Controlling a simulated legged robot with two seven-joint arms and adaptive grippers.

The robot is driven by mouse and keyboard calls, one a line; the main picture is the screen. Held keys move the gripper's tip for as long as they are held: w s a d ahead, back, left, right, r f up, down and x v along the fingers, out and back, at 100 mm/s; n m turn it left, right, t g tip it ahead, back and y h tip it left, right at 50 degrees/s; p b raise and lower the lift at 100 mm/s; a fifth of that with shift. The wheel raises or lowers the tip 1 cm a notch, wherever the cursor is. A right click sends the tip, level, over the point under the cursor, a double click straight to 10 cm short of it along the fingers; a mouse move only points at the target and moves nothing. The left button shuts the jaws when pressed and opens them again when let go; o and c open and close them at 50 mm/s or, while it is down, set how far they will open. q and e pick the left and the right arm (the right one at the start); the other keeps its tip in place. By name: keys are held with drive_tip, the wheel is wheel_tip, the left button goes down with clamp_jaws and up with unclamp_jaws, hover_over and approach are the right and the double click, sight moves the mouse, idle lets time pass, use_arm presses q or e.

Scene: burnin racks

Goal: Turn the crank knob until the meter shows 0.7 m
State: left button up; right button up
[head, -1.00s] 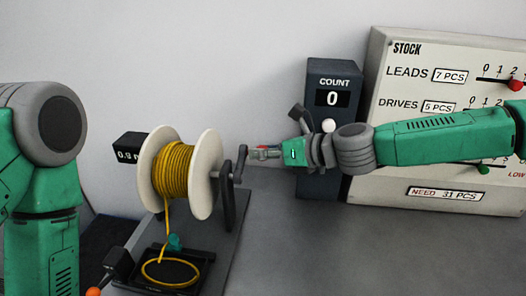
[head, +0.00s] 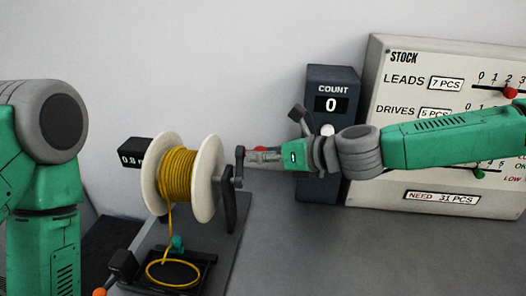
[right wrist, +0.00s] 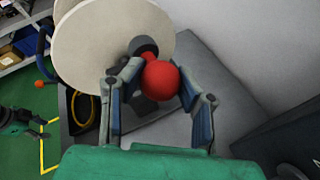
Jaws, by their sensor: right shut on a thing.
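The white spool (head: 208,178) with yellow cable stands on a dark base, its crank (head: 239,168) on the right side. The red crank knob (right wrist: 160,80) sits between the fingers of my right gripper (right wrist: 160,100), which is shut on it. In the head view the right gripper (head: 262,157) reaches the crank from the right and mostly hides the knob. The black meter (head: 131,152) behind the spool seems to read 0.8 m, its right end partly covered. My left gripper (right wrist: 40,124) shows small at the left edge of the right wrist view; its finger gap is unclear.
A yellow cable loop (head: 172,273) lies on a black tray below the spool. An orange ball handle (head: 99,292) is at the lower left. The dark COUNT box (head: 333,88) showing 0 and the STOCK board (head: 440,60) stand behind my right arm. The grey table (head: 370,250) is clear at front right.

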drive_tip(key=shift+s+f, duration=0.2)
drive_tip(key=shift+s, duration=0.15)
drive_tip(key=shift+s+a+r, duration=0.15)
drive_tip(key=shift+s, duration=0.5)
drive_tip(key=shift+s+a+r, duration=0.1)
drive_tip(key=shift+s, duration=0.5)
drive_tip(key=shift+s+a+f+b, duration=0.1)
drive_tip(key=shift+s+f+b, duration=0.15)
drive_tip(key=shift+s, duration=0.35)
drive_tip(key=shift+s+a+f+b, duration=0.1)
drive_tip(key=shift+s+b, duration=0.25)
drive_tip(key=shift+s, duration=0.25)
drive_tip(key=shift+s+a+f+b, duration=0.2)
drive_tip(key=shift+s+f+b, duration=0.6)
drive_tip(key=shift+s+b, duration=0.15)
